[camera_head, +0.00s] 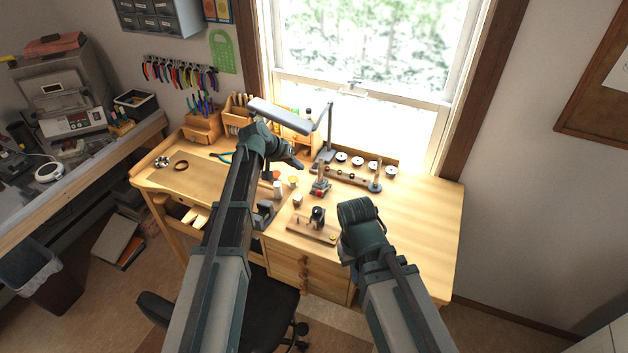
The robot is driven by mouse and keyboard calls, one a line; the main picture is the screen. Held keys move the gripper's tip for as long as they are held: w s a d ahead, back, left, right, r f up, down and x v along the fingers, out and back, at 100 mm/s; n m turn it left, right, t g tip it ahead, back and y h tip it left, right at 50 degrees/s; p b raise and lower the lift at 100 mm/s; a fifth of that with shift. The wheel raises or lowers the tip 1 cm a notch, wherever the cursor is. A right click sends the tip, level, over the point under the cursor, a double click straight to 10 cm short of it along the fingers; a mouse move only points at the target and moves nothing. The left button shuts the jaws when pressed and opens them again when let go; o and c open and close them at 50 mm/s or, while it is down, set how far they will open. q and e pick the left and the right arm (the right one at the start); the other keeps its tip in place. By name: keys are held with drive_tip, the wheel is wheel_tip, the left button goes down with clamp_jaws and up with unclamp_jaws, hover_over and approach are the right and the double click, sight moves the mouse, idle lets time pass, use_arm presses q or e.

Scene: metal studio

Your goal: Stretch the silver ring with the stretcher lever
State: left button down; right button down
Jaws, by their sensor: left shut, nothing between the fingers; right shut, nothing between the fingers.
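A small upright tool with a red base (319,187) stands mid-bench. In front of it, a dark round-headed tool (318,216) sits on a wooden board (300,228). I cannot tell for sure which one is the stretcher or which part is its lever. Small shiny silver pieces (161,161) lie at the bench's left; I cannot make out a single silver ring there. My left gripper (296,162) is shut and empty, above the bench behind the red-based tool. My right gripper (356,212) is shut and empty, right of the wooden board; its fingertips are hard to make out.
A brown ring-shaped piece (181,166) lies at the bench's left. A desk lamp (281,116) arches over the back. A rack with small round pieces (351,176) stands at the back right. The bench's right part (425,205) is clear. A chair (262,315) stands in front.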

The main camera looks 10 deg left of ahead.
use_arm(q)
drive_tip(key=shift+f, duration=0.1)
drive_tip(key=s+f+b+x, duration=0.1)
drive_tip(key=s+b+x, duration=0.1)
drive_tip(key=b+x, duration=0.9)
drive_tip(key=shift+d+f+b, duration=0.35)
drive_tip(key=shift+f, duration=0.55)
drive_tip(key=shift+w, duration=0.1)
drive_tip(key=f+t+b, duration=0.1)
drive_tip(key=b, duration=0.1)
drive_tip(key=s+f+b, duration=0.1)
drive_tip(key=f+b, duration=0.1)
drive_tip(key=b, duration=0.1)
drive_tip(key=s+f+t+h+b, duration=0.1)
drive_tip(key=b, duration=0.2)
drive_tip(key=shift+s+a+f+m+t, duration=0.15)
drive_tip(key=shift+s+a+m+t, duration=0.15)
drive_tip(key=shift+a, duration=0.1)
drive_tip(key=shift+s+a+f+b, duration=0.1)
drive_tip(key=shift+f+b, duration=0.35)
drive_tip(key=shift+f, duration=0.05)
drive_tip(key=shift+r, duration=0.2)
